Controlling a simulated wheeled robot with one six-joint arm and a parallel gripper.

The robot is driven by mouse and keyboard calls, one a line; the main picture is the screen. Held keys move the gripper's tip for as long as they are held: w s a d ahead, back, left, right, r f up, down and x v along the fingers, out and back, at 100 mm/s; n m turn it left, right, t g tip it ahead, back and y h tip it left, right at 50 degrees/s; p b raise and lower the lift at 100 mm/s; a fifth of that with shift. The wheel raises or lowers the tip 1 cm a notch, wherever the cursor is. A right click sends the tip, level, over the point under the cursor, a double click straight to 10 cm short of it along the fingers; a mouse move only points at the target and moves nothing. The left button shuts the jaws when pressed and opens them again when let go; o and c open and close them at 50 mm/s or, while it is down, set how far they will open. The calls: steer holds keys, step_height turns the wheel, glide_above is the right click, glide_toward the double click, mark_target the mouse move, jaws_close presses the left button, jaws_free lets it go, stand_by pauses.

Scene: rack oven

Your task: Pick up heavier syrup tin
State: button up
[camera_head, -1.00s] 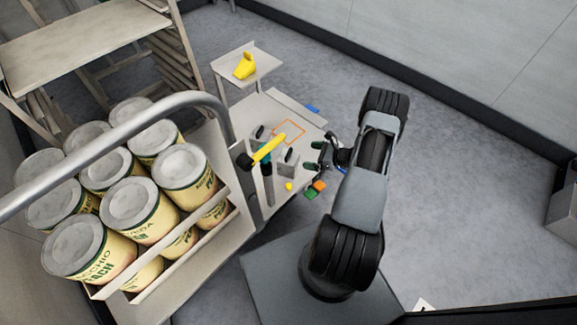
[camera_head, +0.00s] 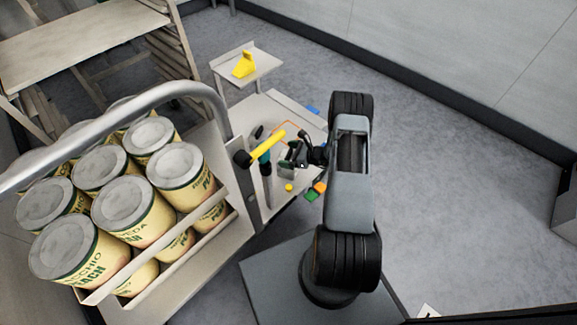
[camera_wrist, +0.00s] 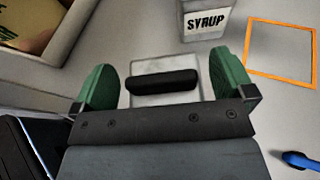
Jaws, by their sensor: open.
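In the wrist view my gripper (camera_wrist: 165,85) is open, its two green fingertips apart on either side of a pale tin (camera_wrist: 165,68) with a black handle on top. The handle lies between the fingers, with gaps at both ends. A second pale tin (camera_wrist: 205,22), labelled SYRUP, stands just beyond, cut off by the top edge. In the head view my gripper (camera_head: 301,153) is over the nearer tin (camera_head: 285,171), which it partly hides. Nothing in these views tells which tin is heavier.
An orange square outline (camera_wrist: 281,72) marks the bench surface to the right of the labelled tin. A blue object (camera_wrist: 302,161) lies at lower right. Orange (camera_head: 320,187) and green (camera_head: 311,195) blocks lie near the bench edge. A cart of peach tins (camera_head: 123,204) stands left.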

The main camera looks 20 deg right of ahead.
steer(key=shift+c, duration=0.3)
steer(key=c, duration=1.5)
steer(key=shift+r, duration=0.1)
steer(key=shift+c, duration=0.2)
steer(key=shift+r, duration=0.1)
